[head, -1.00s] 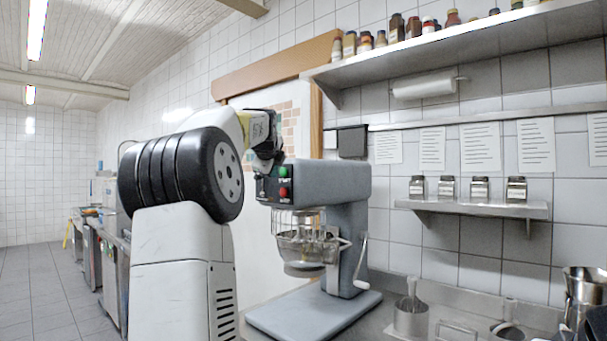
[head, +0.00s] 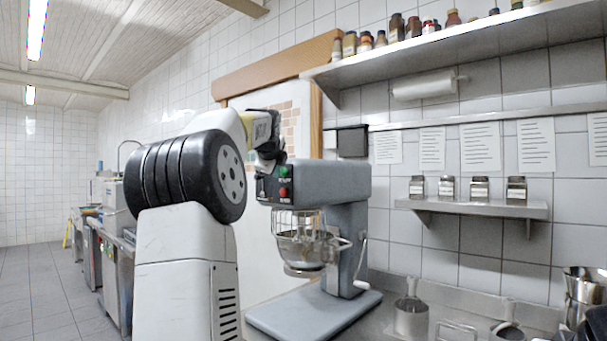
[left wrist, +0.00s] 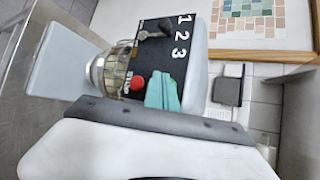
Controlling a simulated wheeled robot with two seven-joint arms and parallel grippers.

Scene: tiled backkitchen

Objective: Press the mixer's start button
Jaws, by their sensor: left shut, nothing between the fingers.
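The grey mixer (head: 340,185) stands on the counter, with a green button (head: 283,171) above a red button (head: 284,192) on its front panel. My left gripper (head: 269,164) is at the upper front of the mixer, just left of the green button. In the left wrist view, the black panel (left wrist: 150,57) shows a dial marked 1, 2, 3 and the red button (left wrist: 137,82) beside a STOP label. The teal fingertips (left wrist: 162,90) are shut and empty beside the red button. The green button is hidden there, and contact cannot be told. My right gripper is out of view.
A wire guard and bowl (head: 304,250) hang below the mixer head, with a crank handle (head: 361,265) at the right. A metal container (head: 411,315) stands on the counter. Shelves with jars (head: 448,189) line the tiled wall.

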